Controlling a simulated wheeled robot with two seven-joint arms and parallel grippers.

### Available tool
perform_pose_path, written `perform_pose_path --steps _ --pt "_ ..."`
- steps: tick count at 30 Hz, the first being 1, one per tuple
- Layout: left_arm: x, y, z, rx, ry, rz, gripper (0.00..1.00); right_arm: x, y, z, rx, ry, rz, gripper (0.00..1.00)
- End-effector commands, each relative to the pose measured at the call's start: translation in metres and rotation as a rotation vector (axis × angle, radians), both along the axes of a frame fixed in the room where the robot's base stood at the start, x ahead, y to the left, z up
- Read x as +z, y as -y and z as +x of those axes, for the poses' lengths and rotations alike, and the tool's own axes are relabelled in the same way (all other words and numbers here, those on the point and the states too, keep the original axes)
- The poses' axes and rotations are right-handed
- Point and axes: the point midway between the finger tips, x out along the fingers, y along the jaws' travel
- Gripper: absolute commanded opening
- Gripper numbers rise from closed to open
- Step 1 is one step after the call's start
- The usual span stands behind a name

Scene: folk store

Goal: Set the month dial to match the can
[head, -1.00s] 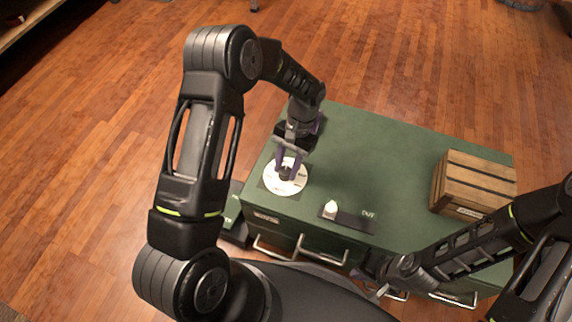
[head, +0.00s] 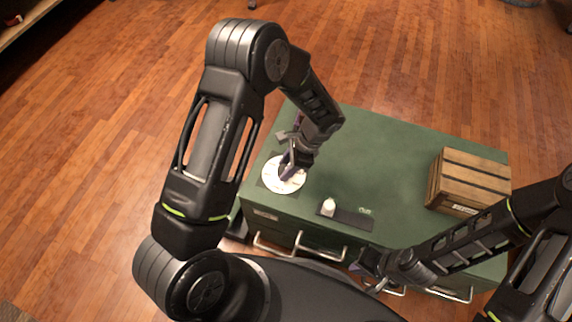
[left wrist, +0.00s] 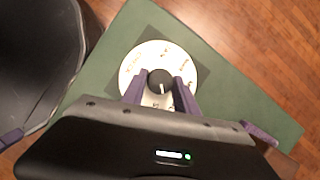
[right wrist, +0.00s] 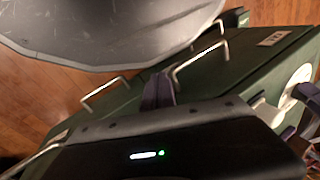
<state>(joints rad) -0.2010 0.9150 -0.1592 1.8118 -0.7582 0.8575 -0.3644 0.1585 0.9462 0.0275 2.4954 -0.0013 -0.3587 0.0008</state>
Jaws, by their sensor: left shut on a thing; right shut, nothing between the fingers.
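The month dial (head: 271,179) is a white disc with dark lettering, too small to read, on a dark square at the left of the green cabinet top. It also shows in the left wrist view (left wrist: 132,70), with a black knob (left wrist: 160,79) whose white pointer line points to the bottom of that view. My left gripper (head: 287,176) is shut on the knob (left wrist: 160,92). A small white object (head: 329,207), perhaps the can, stands on a dark strip; I cannot read any month on it. My right gripper (right wrist: 158,90) is shut and empty at the cabinet's front edge.
The green cabinet (head: 385,150) has metal drawer handles (head: 322,249) along its front. A slatted wooden crate (head: 470,180) stands at its right end. The middle and back of the top are clear.

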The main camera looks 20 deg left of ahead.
Motion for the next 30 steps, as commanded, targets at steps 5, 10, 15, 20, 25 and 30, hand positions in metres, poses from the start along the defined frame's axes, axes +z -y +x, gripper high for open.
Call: perform_pose_path --steps 5,10,15,20,25,30 --pt "0.0 0.0 -0.002 -0.169 -0.001 0.001 0.0 0.002 0.0 0.0 0.0 0.0 0.0 0.0" --pt "0.0 0.001 -0.003 -0.331 -0.001 0.0 0.0 0.001 0.0 0.0 0.0 0.0 0.0 0.0" --pt "-0.001 0.001 -0.003 -0.49 0.0 0.0 0.0 -0.002 0.0 0.0 0.0 0.0 0.0 0.0" --pt "-0.002 0.0 -0.004 -0.643 -0.001 0.001 0.0 -0.007 0.0 0.0 0.0 0.0 0.0 0.0" --pt "-0.003 0.0 -0.005 -0.802 0.001 0.0 0.0 -0.015 0.0 0.0 -0.001 0.0 0.0 0.0" --pt "-0.003 0.0 -0.006 -0.954 0.001 0.0 0.0 -0.025 0.001 0.001 -0.004 0.002 -0.001 0.0"
